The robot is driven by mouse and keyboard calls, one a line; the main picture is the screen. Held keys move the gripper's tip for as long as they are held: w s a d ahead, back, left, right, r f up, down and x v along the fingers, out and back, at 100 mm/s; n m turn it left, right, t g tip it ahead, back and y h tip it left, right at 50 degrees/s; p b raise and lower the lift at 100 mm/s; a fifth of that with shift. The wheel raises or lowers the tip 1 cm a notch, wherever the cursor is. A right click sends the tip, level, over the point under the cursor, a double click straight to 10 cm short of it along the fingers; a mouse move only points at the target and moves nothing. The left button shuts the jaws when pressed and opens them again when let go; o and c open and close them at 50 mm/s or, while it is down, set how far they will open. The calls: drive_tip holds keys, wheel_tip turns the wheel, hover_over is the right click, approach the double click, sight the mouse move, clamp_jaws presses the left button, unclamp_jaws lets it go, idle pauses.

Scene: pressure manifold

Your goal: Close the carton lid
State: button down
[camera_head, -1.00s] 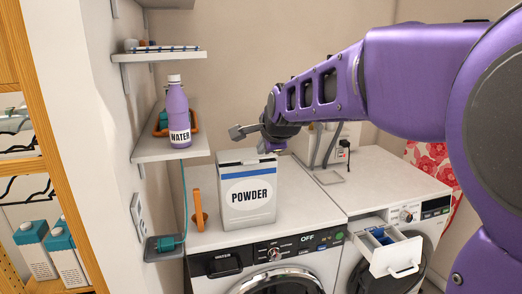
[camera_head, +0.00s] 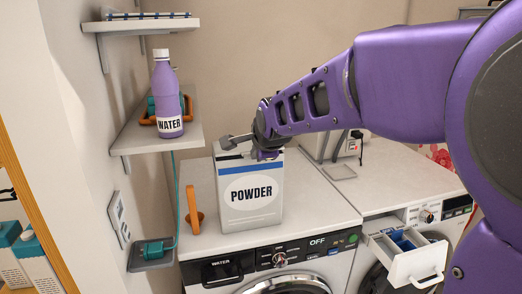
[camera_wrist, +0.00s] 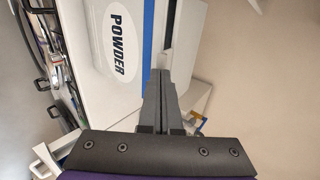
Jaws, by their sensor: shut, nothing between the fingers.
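The white powder carton (camera_head: 250,215), with a blue stripe and an oval POWDER label, stands upright on the left washing machine. The wrist view shows its labelled face (camera_wrist: 93,40) on its side, with a pale panel (camera_wrist: 184,40) beyond the stripe. My gripper (camera_head: 267,155) is at the carton's top edge and hides part of the top, so the lid's angle is unclear. In the wrist view my gripper's fingers (camera_wrist: 159,78) are together with nothing between them, overlapping the carton's upper end. I cannot tell whether they touch it.
A purple water bottle (camera_head: 168,97) stands on the wall shelf (camera_head: 140,140) at left. An orange handle-like item (camera_head: 194,208) is beside the carton. The right machine's drawer (camera_head: 412,262) is pulled out. The right machine's top (camera_head: 395,190) is mostly clear.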

drive_tip(key=shift+s, duration=0.1)
drive_tip(key=shift+s+f+b, duration=0.1)
drive_tip(key=shift+f+b, duration=0.75)
drive_tip(key=shift+b, duration=0.35)
drive_tip(key=shift+r, duration=0.1)
drive_tip(key=shift+r+p, duration=0.4)
drive_tip(key=shift+r, duration=0.3)
drive_tip(key=shift+d, duration=0.1)
